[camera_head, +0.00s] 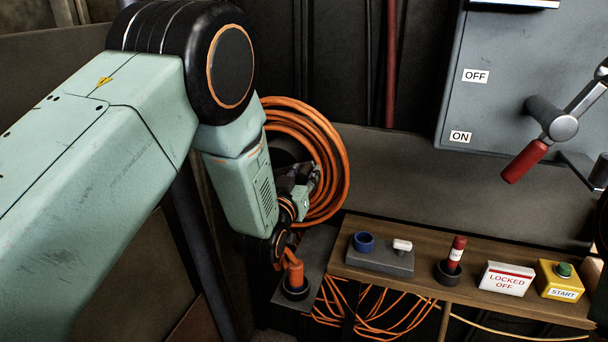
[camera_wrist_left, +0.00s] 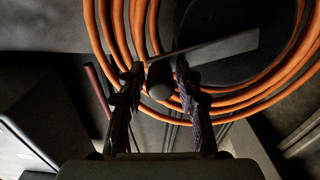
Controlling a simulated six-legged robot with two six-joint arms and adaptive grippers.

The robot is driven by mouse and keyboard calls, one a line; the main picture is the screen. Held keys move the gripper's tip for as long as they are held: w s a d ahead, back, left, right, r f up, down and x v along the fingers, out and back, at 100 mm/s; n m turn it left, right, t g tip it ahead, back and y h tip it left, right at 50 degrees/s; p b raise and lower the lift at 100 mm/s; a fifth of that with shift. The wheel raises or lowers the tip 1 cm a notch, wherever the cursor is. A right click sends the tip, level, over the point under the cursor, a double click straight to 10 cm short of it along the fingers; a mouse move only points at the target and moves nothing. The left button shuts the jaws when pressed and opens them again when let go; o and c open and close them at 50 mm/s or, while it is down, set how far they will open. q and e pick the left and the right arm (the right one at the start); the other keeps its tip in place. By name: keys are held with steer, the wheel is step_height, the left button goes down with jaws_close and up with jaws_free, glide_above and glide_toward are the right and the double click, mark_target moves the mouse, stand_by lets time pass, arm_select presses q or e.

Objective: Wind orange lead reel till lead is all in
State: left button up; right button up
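The orange lead (camera_head: 338,170) lies in thick coils on the reel behind my left wrist in the head view. The coils also fill the top of the left wrist view (camera_wrist_left: 105,30), around the reel's dark hub (camera_wrist_left: 225,50). A grey crank arm (camera_wrist_left: 225,48) crosses the hub to a dark knob (camera_wrist_left: 160,82). My left gripper (camera_wrist_left: 158,72) has its two fingers on either side of this knob, their tips close against it; it appears shut on it. In the head view the gripper (camera_head: 303,183) is partly hidden. Loose orange lead (camera_head: 375,318) hangs in loops under the bench. My right gripper is not in view.
An orange plug (camera_head: 296,272) stands in a black holder on a dark ledge. The wooden bench (camera_head: 425,287) holds a grey block (camera_head: 380,260), a red-and-white cylinder (camera_head: 456,254), a LOCKED OFF sign (camera_head: 507,279) and a START box (camera_head: 562,281). A red-handled lever (camera_head: 524,161) is on the grey cabinet.

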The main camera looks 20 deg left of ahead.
arm_select(q)
steer(key=shift+w+f, duration=0.1)
steer(key=shift+w, duration=0.05)
steer(key=c, duration=0.3)
jaws_close()
steer(key=shift+f, duration=0.1)
steer(key=shift+d+f+m+b, duration=0.2)
steer(key=shift+f+m+b, duration=0.75)
steer(key=shift+m, duration=0.2)
steer(key=shift+d+f+m+b, duration=0.15)
steer(key=shift+f+m+b, duration=0.75)
steer(key=shift+m, duration=0.25)
steer(key=o, duration=0.7)
jaws_free()
steer(key=shift+r, duration=0.1)
